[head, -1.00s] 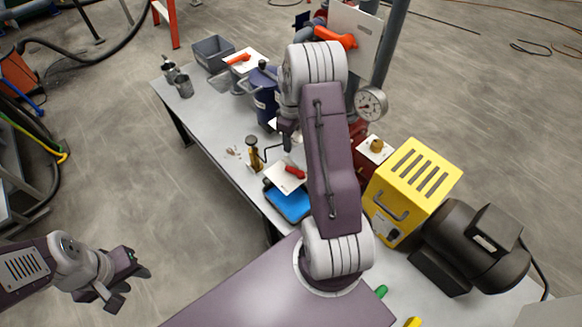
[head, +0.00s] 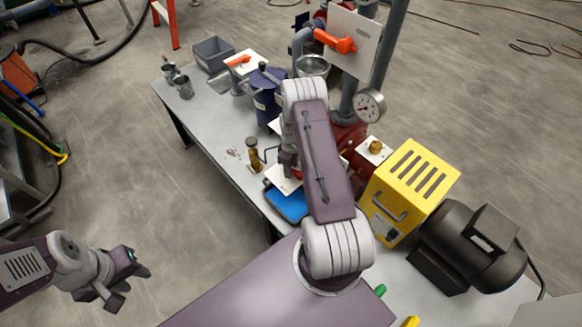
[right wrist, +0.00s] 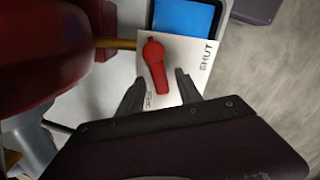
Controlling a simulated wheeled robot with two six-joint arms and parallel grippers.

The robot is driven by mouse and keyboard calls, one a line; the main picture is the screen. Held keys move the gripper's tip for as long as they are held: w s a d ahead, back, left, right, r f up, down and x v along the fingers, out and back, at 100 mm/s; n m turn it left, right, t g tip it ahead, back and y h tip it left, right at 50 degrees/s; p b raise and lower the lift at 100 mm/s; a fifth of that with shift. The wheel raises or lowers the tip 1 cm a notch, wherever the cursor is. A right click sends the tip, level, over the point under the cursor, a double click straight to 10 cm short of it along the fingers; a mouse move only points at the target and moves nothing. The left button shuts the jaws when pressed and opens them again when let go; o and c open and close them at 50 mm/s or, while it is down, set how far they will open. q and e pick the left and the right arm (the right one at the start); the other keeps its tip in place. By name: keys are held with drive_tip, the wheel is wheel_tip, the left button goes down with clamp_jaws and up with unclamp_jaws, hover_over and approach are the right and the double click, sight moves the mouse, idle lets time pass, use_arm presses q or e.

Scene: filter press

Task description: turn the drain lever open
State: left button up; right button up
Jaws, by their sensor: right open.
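The drain lever (right wrist: 155,66) is red and lies over a white plate (right wrist: 203,52) marked SHUT, in the right wrist view. Its round end is by a brass-coloured stem. My right gripper (right wrist: 160,82) is open, with one finger on each side of the lever's free end; I cannot tell whether they touch it. In the head view the lever (head: 297,174) is mostly hidden by my right arm, and part of its plate (head: 283,182) shows. My left gripper (head: 117,281) is open and empty, off the table at lower left.
A blue tray (head: 287,204) lies beside the plate. A brass fitting (head: 254,155), a yellow guard (head: 412,185), a black motor (head: 468,247) and a gauge (head: 370,105) stand nearby. Other orange levers are on a white panel (head: 362,40) and farther back (head: 239,60).

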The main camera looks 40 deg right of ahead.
clamp_jaws()
drive_tip(key=shift+w+d+f+m+b, duration=0.15)
drive_tip(key=shift+d+f+m+b, duration=0.15)
drive_tip(key=shift+m+b, duration=0.55)
drive_tip(key=shift+d+r+m, duration=0.2)
drive_tip(key=shift+m, duration=0.45)
drive_tip(key=shift+d+r+m, duration=0.15)
drive_tip(key=shift+d+m, duration=0.05)
drive_tip(key=shift+m, duration=0.4)
unclamp_jaws()
